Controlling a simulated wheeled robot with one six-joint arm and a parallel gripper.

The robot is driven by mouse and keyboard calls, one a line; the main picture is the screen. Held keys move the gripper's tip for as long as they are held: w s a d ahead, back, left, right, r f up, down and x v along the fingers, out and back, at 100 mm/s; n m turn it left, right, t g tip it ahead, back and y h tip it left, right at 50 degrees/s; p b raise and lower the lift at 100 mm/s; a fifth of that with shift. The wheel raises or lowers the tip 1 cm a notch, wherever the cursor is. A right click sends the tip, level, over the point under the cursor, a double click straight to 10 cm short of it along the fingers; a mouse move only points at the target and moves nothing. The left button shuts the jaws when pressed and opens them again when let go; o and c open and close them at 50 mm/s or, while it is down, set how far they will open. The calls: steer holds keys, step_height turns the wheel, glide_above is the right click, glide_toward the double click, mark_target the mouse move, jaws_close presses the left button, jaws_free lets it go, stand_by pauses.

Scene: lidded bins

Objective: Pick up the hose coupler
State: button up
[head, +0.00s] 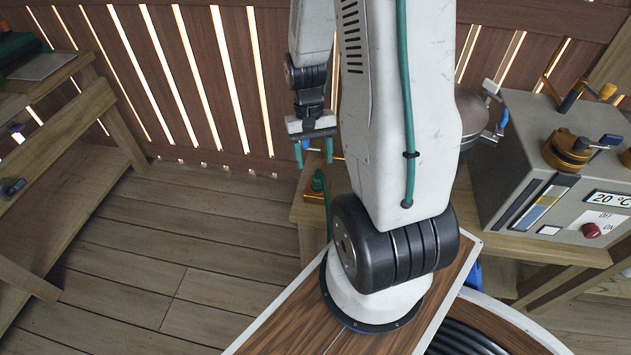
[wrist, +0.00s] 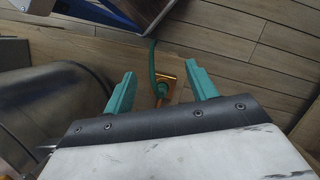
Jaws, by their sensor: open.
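My gripper (head: 314,162) hangs at the end of the arm in the head view, above the wooden bench. Its two green fingers stand apart, with nothing held between them; it also shows in the wrist view (wrist: 163,72). A small brass-coloured fitting (wrist: 166,71) with a green hose shows below, between the fingers in the wrist view. It may be the hose coupler, but I cannot tell for sure. In the head view a green hose (head: 321,184) curves beneath the gripper, and the fitting is hard to make out there.
A grey machine (head: 543,190) with brass valves and a temperature display stands on the bench (head: 480,215) at right. A wooden shelf (head: 75,115) with small dark items is at left. The plank floor (head: 170,240) between is clear. A slatted wall closes the back.

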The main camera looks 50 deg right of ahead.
steer(key=m+t, duration=0.1)
steer(key=m, duration=0.1)
glide_above(317, 178)
steer(key=s+a, duration=0.3)
steer(key=s, duration=0.2)
steer(key=w+d+f+x, duration=0.1)
steer(key=w+d+x, duration=0.1)
steer(key=x, duration=0.8)
steer(key=shift+t+h, duration=0.8)
steer(key=shift+t, duration=0.1)
steer(key=w+d, duration=0.1)
steer(key=w, duration=0.1)
steer(key=w+d+f, duration=0.1)
steer(key=d, duration=0.1)
steer(key=shift+w+f, duration=0.25)
steer(key=shift+w, duration=0.1)
steer(key=shift+w+f, duration=0.15)
steer(key=shift+f, duration=0.05)
steer(key=f, duration=0.7)
steer(key=shift+w+a+f, duration=0.15)
steer(key=shift+w+f, duration=0.05)
steer(key=shift+w, duration=0.1)
steer(key=c, duration=1.2)
